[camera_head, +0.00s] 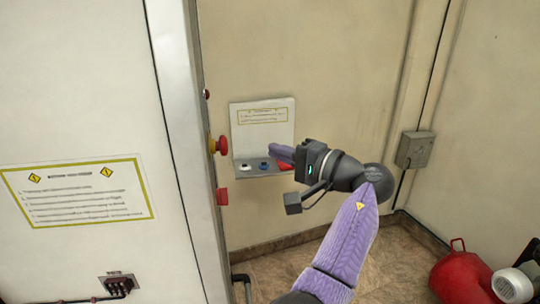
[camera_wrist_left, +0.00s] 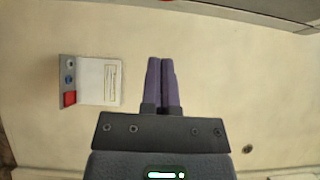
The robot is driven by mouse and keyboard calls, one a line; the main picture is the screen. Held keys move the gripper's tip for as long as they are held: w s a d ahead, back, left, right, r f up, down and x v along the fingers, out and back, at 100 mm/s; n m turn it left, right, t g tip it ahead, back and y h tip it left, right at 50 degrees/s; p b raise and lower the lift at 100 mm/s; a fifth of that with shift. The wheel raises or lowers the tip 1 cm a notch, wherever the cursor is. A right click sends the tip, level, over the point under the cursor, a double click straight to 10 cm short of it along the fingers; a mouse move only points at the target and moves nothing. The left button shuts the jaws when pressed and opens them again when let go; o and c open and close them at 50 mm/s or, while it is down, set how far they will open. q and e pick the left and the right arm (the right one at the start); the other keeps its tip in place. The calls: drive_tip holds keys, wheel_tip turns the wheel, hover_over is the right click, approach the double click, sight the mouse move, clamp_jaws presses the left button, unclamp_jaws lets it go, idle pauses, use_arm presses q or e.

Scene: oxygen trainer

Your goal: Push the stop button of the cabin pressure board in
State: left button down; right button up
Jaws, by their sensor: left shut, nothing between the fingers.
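The cabin pressure board (camera_head: 262,115) is a white panel with a yellow-framed label, fixed to the beige wall, with a grey ledge below. On the ledge are a white button (camera_head: 245,166), a blue button (camera_head: 264,165) and a red button (camera_head: 285,166); their lettering is unreadable. My left gripper (camera_head: 271,149) is shut and empty, its purple fingers in front of the board's lower right in the head view. In the left wrist view the board (camera_wrist_left: 99,82) and its red button (camera_wrist_left: 69,99) lie left of the shut fingers (camera_wrist_left: 160,61), apart from them. My right gripper is out of view.
A grey box (camera_head: 415,150) is on the wall at right. A red tank (camera_head: 463,277) stands on the floor.

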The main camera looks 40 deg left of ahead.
use_arm(q)
drive_tip(key=shift+w+d+b, duration=0.2)
drive_tip(key=shift+d+b, duration=1)
drive_tip(key=shift+d, duration=1.7)
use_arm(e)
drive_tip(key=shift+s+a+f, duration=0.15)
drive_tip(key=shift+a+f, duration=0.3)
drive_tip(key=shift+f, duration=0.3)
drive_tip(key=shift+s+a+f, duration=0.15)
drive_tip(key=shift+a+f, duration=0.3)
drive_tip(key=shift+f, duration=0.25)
